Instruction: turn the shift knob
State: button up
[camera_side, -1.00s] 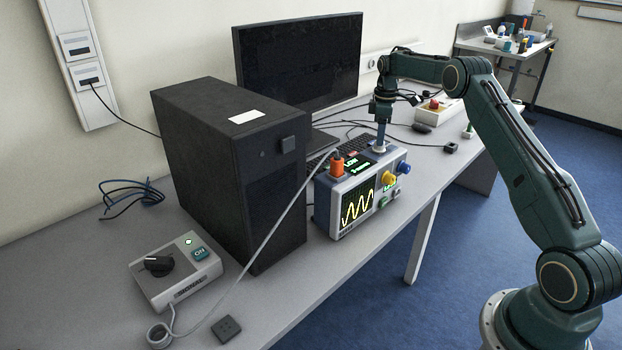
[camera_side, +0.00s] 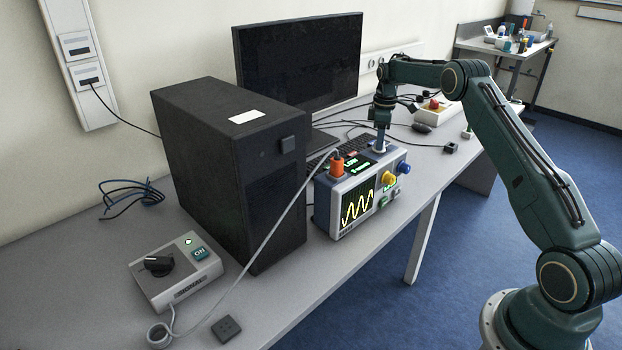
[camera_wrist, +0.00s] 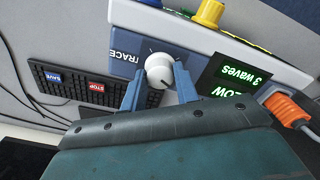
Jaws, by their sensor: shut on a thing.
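A grey and white oscilloscope (camera_side: 334,224) stands on the bench, with a yellow wave on its front screen (camera_side: 357,203). The white round knob (camera_wrist: 158,66) sits on its blue top panel beside the lettering TRACE; any further lettering is hidden. My gripper (camera_wrist: 160,74) points down at this knob, its two blue fingers shut on it from both sides. In the side view my gripper (camera_side: 381,143) stands over the far end of the top panel. The small top display (camera_wrist: 237,77) reads 3 waves, with a partly hidden word below.
An orange plug (camera_side: 337,166) with a grey cable stands on top. A black computer case (camera_side: 235,180) is close on the left. A keyboard (camera_wrist: 85,84) lies behind.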

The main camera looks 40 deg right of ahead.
jog(key=shift+m, duration=0.3)
jog(key=m, duration=1.2)
jog(key=shift+r, duration=0.1)
dwell(0.4)
jog(key=o, duration=1)
notch_tip(320, 180, up, 14)
jog(key=shift+f, duration=0.15)
dwell(0.4)
